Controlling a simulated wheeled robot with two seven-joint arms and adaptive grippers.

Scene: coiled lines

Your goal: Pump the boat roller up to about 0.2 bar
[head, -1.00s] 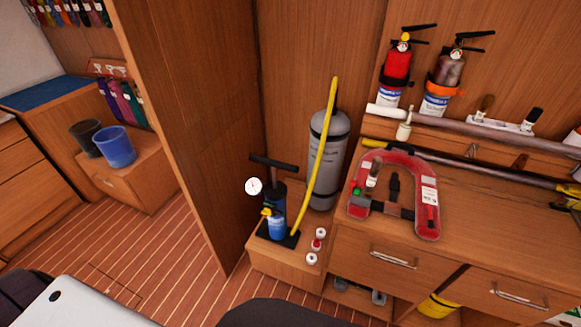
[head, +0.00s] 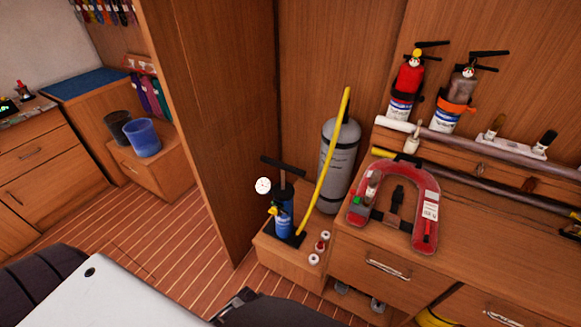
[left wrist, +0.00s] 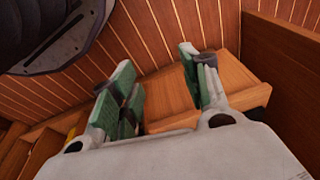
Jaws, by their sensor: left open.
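The hand pump (head: 284,215) stands upright on a low wooden step, with a blue barrel, a dark T-handle at the top and a black foot. A round white gauge (head: 263,186) shows beside its handle; its reading is too small to tell. A yellow hose (head: 328,165) rises from the pump's foot along a grey cylinder. I cannot make out a boat roller. My left gripper (left wrist: 157,64), with green finger pads, is open and empty in the left wrist view, above a wooden box top (left wrist: 175,97). The pump is not seen there. My right gripper is not in view.
The grey cylinder (head: 340,155) stands behind the pump, and several small white and red fittings (head: 318,246) lie beside it. A red horseshoe-shaped case (head: 400,168) lies on the right bench. A tall wooden partition (head: 215,110) stands left of the pump. Striped floor (head: 180,245) is clear.

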